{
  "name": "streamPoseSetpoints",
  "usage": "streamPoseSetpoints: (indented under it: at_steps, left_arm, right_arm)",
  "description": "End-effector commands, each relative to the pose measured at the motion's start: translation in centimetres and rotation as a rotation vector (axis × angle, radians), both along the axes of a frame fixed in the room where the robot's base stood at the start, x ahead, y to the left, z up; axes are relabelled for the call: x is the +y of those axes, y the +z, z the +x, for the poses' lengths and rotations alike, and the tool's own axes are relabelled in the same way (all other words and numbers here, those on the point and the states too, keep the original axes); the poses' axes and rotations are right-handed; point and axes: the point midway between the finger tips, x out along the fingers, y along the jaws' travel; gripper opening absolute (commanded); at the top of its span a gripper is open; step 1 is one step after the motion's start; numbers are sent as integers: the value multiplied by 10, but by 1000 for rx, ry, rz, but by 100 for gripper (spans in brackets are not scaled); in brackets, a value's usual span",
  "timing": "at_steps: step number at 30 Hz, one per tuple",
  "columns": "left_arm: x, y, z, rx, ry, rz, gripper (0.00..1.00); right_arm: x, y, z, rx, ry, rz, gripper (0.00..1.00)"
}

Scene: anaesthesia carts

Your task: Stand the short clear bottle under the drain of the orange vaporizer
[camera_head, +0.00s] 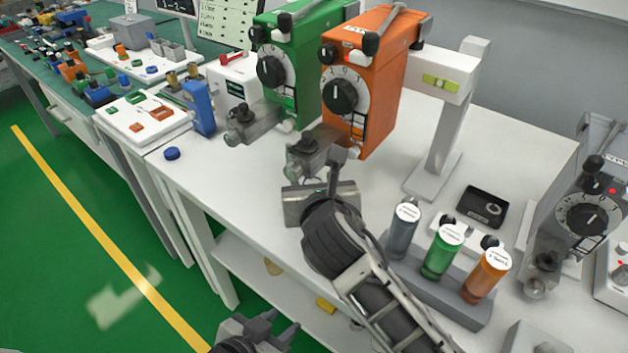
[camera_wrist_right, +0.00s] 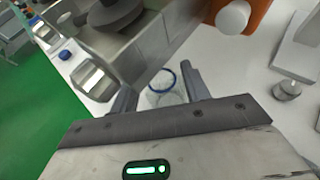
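The orange vaporizer (camera_head: 365,85) stands on the white bench beside the green one, with its grey metal drain block (camera_head: 312,155) low at its front. My right gripper (camera_wrist_right: 160,90) is at this drain block, its fingers apart on either side of the short clear bottle (camera_wrist_right: 165,92), which has a blue rim. I cannot tell whether both fingers touch the bottle or whether its base rests on the bench. In the head view the bottle is hidden behind my right wrist. My left gripper (camera_head: 282,326) is open and empty at the bottom, in front of the bench.
The green vaporizer (camera_head: 295,65) stands just left. A rack (camera_head: 430,292) with grey, green and orange-labelled bottles is right of my right arm. A blue cap (camera_head: 172,153) lies near the bench's left edge. A grey vaporizer (camera_head: 583,215) stands far right.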

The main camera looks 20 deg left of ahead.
Motion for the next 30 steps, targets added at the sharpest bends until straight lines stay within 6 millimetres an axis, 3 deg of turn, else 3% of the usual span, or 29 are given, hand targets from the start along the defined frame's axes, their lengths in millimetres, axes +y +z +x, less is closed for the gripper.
streamPoseSetpoints:
  at_steps: [10,13,24,30]
  left_arm:
    - [1,-3,0,3,2,4,36]
    - [1,-1,0,2,1,4,36]
    - [3,6,5,-11,2,7,36]
    - [3,6,5,-8,3,8,36]
  right_arm:
    - [1,3,0,-1,1,3,50]
    - [-4,7,-9,-2,1,1,50]
    - [-34,36,-73,-1,1,3,50]
    - [-44,46,-95,-1,1,2,50]
